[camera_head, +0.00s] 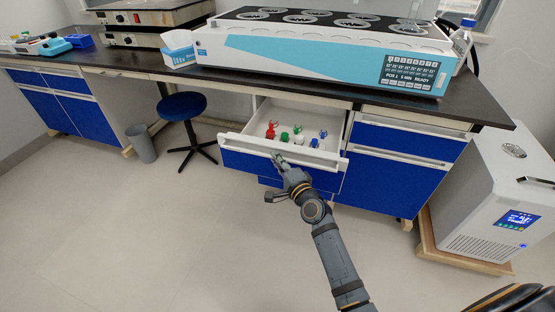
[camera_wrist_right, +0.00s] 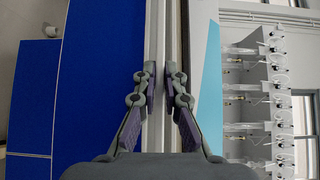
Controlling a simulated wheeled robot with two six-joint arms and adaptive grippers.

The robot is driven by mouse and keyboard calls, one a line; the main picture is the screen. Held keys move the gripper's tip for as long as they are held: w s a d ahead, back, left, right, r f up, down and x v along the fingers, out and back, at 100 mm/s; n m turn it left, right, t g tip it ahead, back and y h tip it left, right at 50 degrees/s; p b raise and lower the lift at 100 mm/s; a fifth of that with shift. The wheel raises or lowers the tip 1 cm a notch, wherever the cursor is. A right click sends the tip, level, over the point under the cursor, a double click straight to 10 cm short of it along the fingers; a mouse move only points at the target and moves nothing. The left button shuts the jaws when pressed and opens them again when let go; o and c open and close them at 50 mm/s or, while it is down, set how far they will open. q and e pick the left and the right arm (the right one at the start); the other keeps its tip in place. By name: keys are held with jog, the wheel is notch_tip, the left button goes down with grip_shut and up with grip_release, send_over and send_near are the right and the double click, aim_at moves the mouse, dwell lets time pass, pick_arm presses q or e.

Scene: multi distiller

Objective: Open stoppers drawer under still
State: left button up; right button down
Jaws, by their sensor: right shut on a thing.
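The stoppers drawer (camera_head: 235,157) is pulled out from under the still (camera_head: 330,48) in the head view. Red, green, blue and white stoppers (camera_head: 297,137) stand inside it. My right gripper (camera_head: 277,158) is at the middle of the drawer's front edge. In the right wrist view, my right gripper (camera_wrist_right: 160,80) has its two fingers on either side of the pale drawer edge (camera_wrist_right: 154,30) and is shut on it. The blue drawer front shows to the left there. My left gripper is not in view.
A blue stool (camera_head: 182,106) and a grey bin (camera_head: 141,143) stand left of the open drawer. A white chiller (camera_head: 490,190) stands on a wooden base at the right. The floor in front of the cabinets is clear.

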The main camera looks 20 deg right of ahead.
jog(key=c, duration=1.6)
grip_release()
jog(key=shift+o, duration=0.8)
jog(key=s+d, duration=0.2)
jog(key=s, duration=0.9)
jog(key=shift+s+d, duration=0.2)
jog(key=shift+s, duration=0.2)
